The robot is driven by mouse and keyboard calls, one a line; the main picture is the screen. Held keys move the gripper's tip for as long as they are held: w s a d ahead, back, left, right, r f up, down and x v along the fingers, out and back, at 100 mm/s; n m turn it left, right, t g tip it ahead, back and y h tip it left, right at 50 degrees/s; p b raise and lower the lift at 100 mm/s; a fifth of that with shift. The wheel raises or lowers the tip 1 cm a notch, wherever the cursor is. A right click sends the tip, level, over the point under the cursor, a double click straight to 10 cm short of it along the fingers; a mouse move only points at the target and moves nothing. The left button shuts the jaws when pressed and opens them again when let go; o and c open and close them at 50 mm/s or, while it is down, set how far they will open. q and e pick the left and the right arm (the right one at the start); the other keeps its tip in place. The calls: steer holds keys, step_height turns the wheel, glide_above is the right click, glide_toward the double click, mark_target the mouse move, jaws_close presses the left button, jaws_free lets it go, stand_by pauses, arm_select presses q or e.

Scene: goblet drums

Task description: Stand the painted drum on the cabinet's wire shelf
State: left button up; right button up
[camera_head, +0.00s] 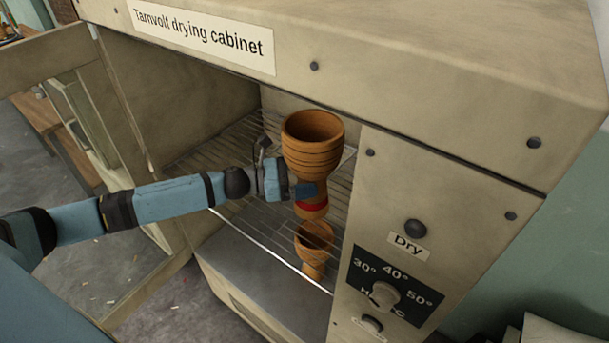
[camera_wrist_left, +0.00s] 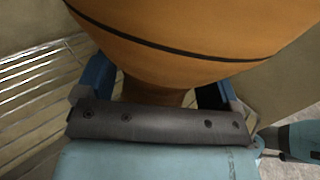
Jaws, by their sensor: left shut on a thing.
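The painted drum (camera_head: 312,150), an orange-brown goblet shape with dark lines and a red band low down, is upright in the opening of the drying cabinet. My left gripper (camera_head: 304,191) is shut on its narrow waist below the bowl. In the left wrist view the drum's bowl (camera_wrist_left: 180,45) fills the top, with the waist between the blue fingers. The wire shelf (camera_head: 258,225) lies behind and below the drum. I cannot tell whether the drum's foot touches it. My right gripper is not in view.
A second, smaller goblet drum (camera_head: 313,237) stands just below the held drum near the shelf's front edge. The control panel (camera_head: 392,285) borders the opening on the right. The open glazed door (camera_head: 95,130) is at the left. The shelf's left part looks clear.

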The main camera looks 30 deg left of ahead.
arm_select(q)
steer(key=shift+f, duration=0.1)
steer(key=o, duration=0.9)
steer(key=shift+f+b, duration=0.1)
steer(key=shift+b, duration=0.2)
steer(key=shift+o, duration=0.9)
steer(key=shift+r, duration=0.25)
steer(key=b+v, duration=0.1)
steer(key=v, duration=1.1)
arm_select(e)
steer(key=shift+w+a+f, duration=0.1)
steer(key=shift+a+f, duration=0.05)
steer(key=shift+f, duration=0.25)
